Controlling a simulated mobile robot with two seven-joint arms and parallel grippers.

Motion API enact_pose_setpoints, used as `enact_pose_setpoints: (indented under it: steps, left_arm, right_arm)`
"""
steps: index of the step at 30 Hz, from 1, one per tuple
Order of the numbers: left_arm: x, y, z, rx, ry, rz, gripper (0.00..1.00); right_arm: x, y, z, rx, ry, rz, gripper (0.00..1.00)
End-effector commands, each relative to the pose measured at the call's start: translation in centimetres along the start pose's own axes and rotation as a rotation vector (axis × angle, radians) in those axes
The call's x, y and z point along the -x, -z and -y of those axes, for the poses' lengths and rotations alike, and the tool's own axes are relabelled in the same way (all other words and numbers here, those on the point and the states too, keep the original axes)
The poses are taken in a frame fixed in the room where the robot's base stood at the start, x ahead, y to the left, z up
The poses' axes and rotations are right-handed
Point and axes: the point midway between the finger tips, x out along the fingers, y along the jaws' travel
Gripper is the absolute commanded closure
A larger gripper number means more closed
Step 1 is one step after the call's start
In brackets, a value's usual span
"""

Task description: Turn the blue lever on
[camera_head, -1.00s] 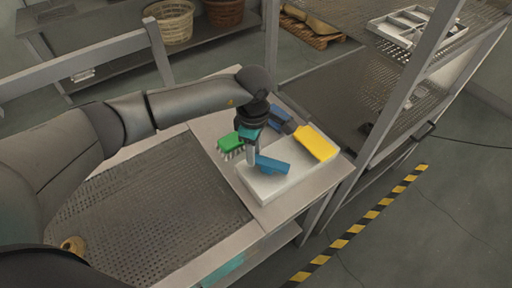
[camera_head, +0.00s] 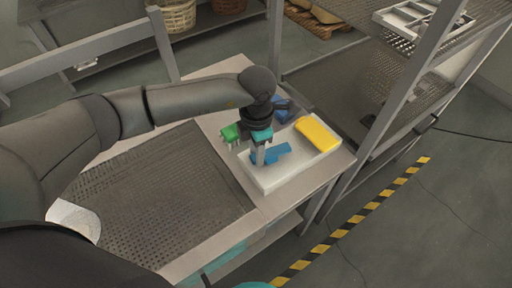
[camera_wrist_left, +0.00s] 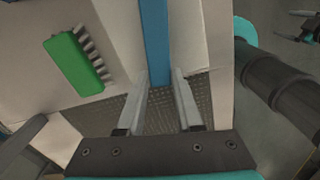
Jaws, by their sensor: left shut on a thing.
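The blue lever (camera_head: 279,152) lies on the white box (camera_head: 268,184) on the right part of the table in the head view. It points to the right and slightly away. My left gripper (camera_head: 260,161) comes down from above at the lever's left part. In the left wrist view the lever is a long blue bar (camera_wrist_left: 155,40), and its near end is between the two fingers of the left gripper (camera_wrist_left: 160,88). The gripper is shut on it, though the contact itself is hard to see. Dark arm parts of mine show at the right of that view; my right gripper's jaws are unclear.
A yellow block (camera_head: 318,134) lies at the box's far right. A green brush (camera_head: 230,133) lies left of the gripper and also shows in the left wrist view (camera_wrist_left: 75,63). A dark blue object (camera_head: 283,106) lies behind. A perforated plate (camera_head: 150,205) covers the table's left, and a shelf rack stands right.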

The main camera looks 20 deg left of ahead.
Motion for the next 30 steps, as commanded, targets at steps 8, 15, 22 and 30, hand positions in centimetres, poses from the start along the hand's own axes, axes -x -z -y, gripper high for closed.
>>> enact_pose_setpoints:
  steps: [8, 15, 22, 30]
  left_arm:
    - [0.05, -0.01, 0.16, 0.050, -0.001, 0.000, 1.00]
    - [0.04, -0.02, 0.18, 0.056, -0.001, 0.000, 1.00]
    - [0.04, -0.03, 0.19, 0.056, 0.000, 0.000, 0.56]
    - [0.02, -0.03, 0.20, 0.053, 0.000, 0.000, 0.35]
  right_arm:
    - [0.08, 0.00, 0.00, 0.000, 0.000, 0.000, 0.17]
    - [0.08, 0.00, 0.00, 0.000, 0.000, 0.000, 0.17]
    - [0.08, 0.00, 0.01, 0.000, 0.000, 0.000, 0.17]
    - [0.08, -0.01, 0.01, 0.000, 0.000, 0.000, 0.17]
